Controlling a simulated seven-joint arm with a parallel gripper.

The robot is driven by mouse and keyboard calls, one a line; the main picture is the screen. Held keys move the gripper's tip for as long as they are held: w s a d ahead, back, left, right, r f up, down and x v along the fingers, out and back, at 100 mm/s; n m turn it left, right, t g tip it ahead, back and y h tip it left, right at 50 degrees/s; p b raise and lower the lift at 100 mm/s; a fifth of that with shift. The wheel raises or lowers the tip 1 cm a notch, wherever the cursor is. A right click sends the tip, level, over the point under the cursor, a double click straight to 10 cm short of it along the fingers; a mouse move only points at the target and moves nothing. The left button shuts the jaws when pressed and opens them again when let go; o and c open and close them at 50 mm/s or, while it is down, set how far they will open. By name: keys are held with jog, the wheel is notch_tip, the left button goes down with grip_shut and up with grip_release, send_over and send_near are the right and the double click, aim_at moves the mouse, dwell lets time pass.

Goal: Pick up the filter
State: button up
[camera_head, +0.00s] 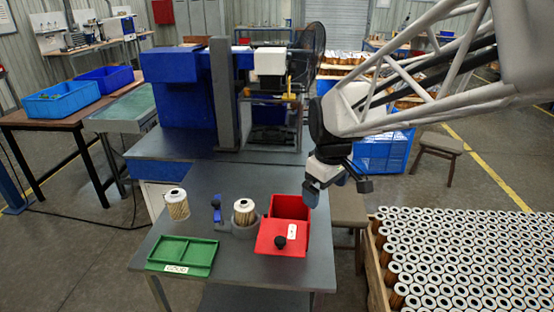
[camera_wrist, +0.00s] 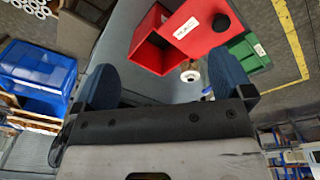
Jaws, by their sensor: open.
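Two filters with pleated tan sides and white end caps are on the grey table in the head view. One filter (camera_head: 177,205) stands alone at the left, and the other filter (camera_head: 244,213) stands in a grey holder (camera_head: 243,230) near the middle. A white ring-shaped end of a filter (camera_wrist: 190,76) shows small in the wrist view; I cannot tell which one it is. My gripper (camera_wrist: 166,82) is open and empty, with its blue fingers spread. In the head view my gripper (camera_head: 325,189) hangs above the table's right edge, right of the red box.
A red box (camera_head: 290,207) with a red panel and black knob lies between my gripper and the holder. A green tray (camera_head: 183,252) is at front left, and a blue clamp-like part (camera_head: 217,207) is beside the holder. A crate of many filters (camera_head: 375,262) stands at right.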

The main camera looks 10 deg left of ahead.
jog(key=w+a+f+n, duration=0.55)
jog(key=w+a, duration=0.45)
jog(key=a, duration=0.2)
jog(key=n+g, duration=0.1)
jog(key=n, duration=0.3)
send_over(244, 202)
jog(key=f, duration=0.8)
jog(key=shift+w+a, duration=0.2)
jog(key=shift+w, duration=0.05)
jog(key=shift+f, duration=1.25)
jog(key=shift+s+d+f, duration=0.1)
jog(key=shift+f, duration=1.2)
jog(key=shift+s+d+f, duration=0.1)
jog(key=shift+f, duration=1.2)
jog(key=c, duration=1.1)
jog(key=shift+r, duration=0.2)
